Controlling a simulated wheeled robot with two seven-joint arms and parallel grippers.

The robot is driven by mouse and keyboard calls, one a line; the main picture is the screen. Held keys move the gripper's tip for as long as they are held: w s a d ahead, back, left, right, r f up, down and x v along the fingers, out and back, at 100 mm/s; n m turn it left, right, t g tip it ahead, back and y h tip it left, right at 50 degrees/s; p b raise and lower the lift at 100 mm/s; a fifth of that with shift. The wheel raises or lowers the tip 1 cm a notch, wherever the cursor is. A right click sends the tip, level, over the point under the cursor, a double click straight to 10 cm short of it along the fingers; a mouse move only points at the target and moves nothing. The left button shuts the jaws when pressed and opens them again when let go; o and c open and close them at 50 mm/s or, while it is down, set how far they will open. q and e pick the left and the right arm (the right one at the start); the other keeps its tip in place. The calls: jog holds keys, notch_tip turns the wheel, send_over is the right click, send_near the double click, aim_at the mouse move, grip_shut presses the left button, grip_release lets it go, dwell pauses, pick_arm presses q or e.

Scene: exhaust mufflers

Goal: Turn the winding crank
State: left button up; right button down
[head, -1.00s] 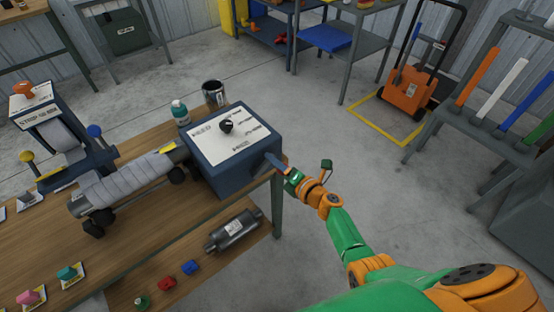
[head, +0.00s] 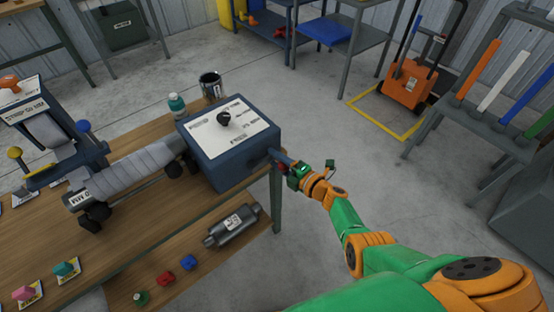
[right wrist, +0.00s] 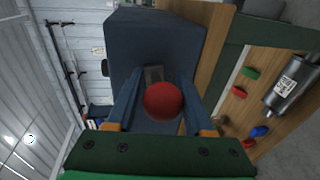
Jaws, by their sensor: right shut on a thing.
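The dark blue winding box (head: 225,170) stands at the right end of the wooden workbench, with a white labelled top and a black knob (head: 223,118) on it. The crank is on the box's right side and its red ball knob (right wrist: 163,100) shows between my fingers in the right wrist view. My right gripper (head: 286,166) is shut on this knob, beside the box; its fingers (right wrist: 160,98) lie on both sides of the ball. Much of the crank is hidden by the gripper in the head view. A grey wrapped muffler (head: 130,178) lies on rollers left of the box. My left gripper is out of view.
A teal-capped bottle (head: 177,107) and a dark can (head: 211,85) stand behind the box. A bare muffler (head: 232,226) and small coloured pieces lie on the lower shelf.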

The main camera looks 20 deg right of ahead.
aim_at(289, 168)
jog(key=shift+c, duration=1.9)
grip_release()
jog(key=shift+s+d+r, duration=0.1)
jog(key=shift+s+r, duration=0.05)
jog(key=shift+s, duration=0.05)
jog(key=p+v, duration=0.3)
jog(key=v, duration=0.3)
jog(key=shift+s+d+p, duration=0.15)
jog(key=shift+s+p, duration=0.15)
jog(key=shift+s, duration=0.05)
